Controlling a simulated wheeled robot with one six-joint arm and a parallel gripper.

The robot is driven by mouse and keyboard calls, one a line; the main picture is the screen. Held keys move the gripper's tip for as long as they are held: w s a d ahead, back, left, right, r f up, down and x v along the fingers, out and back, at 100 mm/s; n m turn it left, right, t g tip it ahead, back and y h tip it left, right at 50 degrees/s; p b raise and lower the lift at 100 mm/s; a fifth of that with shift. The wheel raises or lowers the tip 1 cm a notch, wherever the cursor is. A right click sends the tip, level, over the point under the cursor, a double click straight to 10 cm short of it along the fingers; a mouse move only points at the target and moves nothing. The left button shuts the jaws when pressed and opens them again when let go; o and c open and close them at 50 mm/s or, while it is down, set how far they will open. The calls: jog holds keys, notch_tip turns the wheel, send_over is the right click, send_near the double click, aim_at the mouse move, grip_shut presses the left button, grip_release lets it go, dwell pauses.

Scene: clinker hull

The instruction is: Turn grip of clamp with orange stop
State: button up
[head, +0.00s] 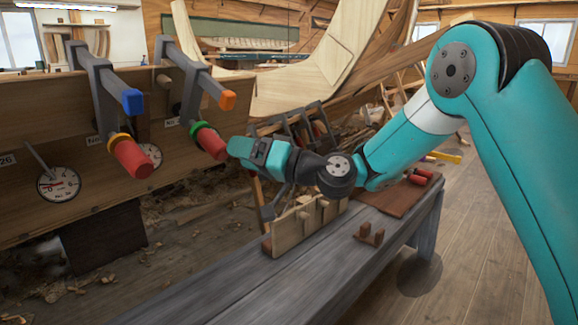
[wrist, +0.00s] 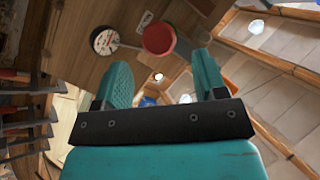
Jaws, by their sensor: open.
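The clamp with the orange stop (head: 228,100) is fixed on the plank wall in the head view, right of another clamp. It has a green collar (head: 197,128) and a red grip (head: 211,144) angled down toward my gripper. My gripper (head: 232,148) is at the lower end of that grip. In the wrist view, my gripper (wrist: 162,68) is open, with one finger on each side. The round red grip end (wrist: 158,40) shows between and just ahead of the fingertips. I cannot tell whether either finger touches it.
The neighbouring clamp has a blue stop (head: 132,102), a yellow collar and a red grip (head: 132,157). A dial gauge (head: 59,184) is on the plank. A grey bench (head: 300,275) below my arm carries a wooden rack (head: 305,222) and a small wooden block (head: 369,235).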

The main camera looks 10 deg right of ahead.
jog(key=b+v, duration=0.7)
jog(key=v, duration=0.3)
jog(key=shift+s+d, duration=0.15)
jog(key=shift+d, duration=0.15)
dwell(1.3)
jog(key=n+t+h+p, duration=0.4)
jog(key=h+p, duration=0.1)
jog(key=p, duration=0.8)
send_near(215, 146)
jog(key=p+x, duration=1)
jog(key=p, duration=0.1)
jog(key=shift+w+d+f, duration=0.2)
jog(key=shift+w+d, duration=0.05)
jog(key=shift+w, duration=0.3)
jog(key=shift+w+a+f, duration=0.15)
jog(key=shift+w+a, duration=0.2)
jog(key=shift+w, duration=0.15)
